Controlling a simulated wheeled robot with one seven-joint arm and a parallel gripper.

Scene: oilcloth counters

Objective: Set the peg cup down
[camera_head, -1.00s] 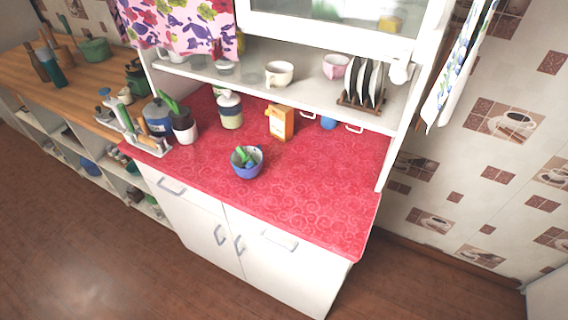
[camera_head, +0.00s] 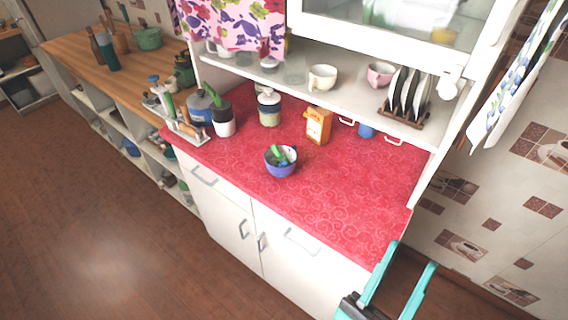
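The peg cup (camera_head: 281,170) is a small blue cup with green pegs showing inside it. It stands upright on the red oilcloth counter (camera_head: 330,195), near the front edge. My gripper (camera_head: 412,255) shows at the lower right with two teal fingers spread apart. Nothing shows between the fingers. It is well to the right of the cup and apart from it, by the counter's front right corner.
An orange box (camera_head: 318,126) and a jar (camera_head: 269,108) stand behind the cup. A dark bottle, a plant pot (camera_head: 222,122) and a utensil rack (camera_head: 187,131) crowd the left. A shelf (camera_head: 350,92) overhangs the back. The counter's right part is clear.

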